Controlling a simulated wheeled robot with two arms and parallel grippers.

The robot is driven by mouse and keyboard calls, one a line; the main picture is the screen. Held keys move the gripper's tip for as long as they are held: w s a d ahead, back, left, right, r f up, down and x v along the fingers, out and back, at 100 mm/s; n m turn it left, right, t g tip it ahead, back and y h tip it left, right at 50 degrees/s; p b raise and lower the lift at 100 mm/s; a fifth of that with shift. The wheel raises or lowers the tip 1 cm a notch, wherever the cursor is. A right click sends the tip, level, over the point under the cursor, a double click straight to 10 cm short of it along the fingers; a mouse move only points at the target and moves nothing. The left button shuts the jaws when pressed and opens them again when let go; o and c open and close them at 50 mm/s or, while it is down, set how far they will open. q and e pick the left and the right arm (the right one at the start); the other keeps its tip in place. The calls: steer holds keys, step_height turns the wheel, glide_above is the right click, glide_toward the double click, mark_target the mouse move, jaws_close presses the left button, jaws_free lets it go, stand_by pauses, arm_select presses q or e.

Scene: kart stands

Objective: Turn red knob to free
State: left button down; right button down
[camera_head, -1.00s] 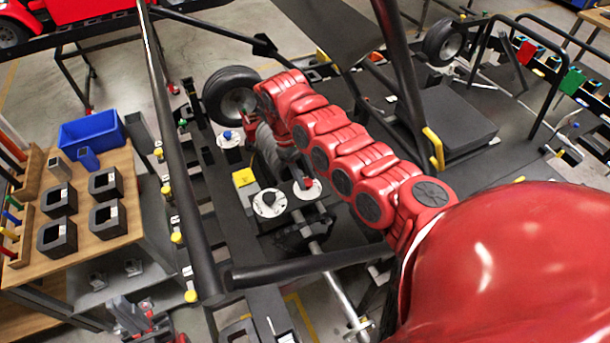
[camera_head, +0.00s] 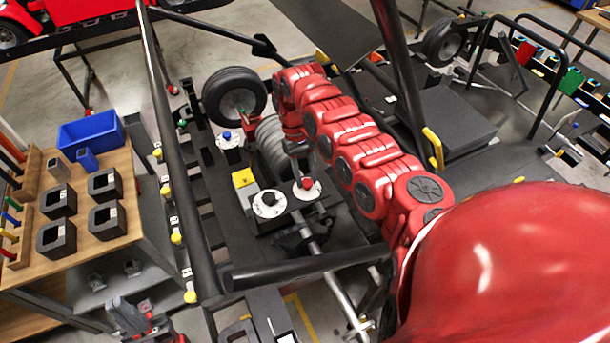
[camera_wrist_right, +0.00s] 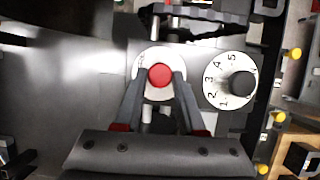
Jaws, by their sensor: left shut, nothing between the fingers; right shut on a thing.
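The red knob (camera_head: 306,183) sits on a round white dial plate on the kart's dark control box. It also shows in the right wrist view (camera_wrist_right: 160,76), where its white plate has markings too small to read. My right gripper (camera_head: 299,170) comes down from above, and its two dark fingers (camera_wrist_right: 160,80) are shut on the red knob's sides. The fingers hide part of the plate, and I cannot tell which mark the knob points at. My left gripper (camera_head: 138,318) is low at the bottom left, shut and empty, away from the knob.
A black knob on a numbered white dial (camera_head: 268,203) stands close beside the red knob. A yellow block (camera_head: 243,178) and a blue-topped dial (camera_head: 228,137) are nearby. Dark frame tubes (camera_head: 300,266) cross in front. A wooden table (camera_head: 125,190) with black holders is at left.

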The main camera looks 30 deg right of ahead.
steer(key=shift+d+m+y, duration=0.1)
steer(key=shift+m+y, duration=0.4)
steer(key=shift+m, duration=0.6)
steer(key=c, duration=0.5)
jaws_free()
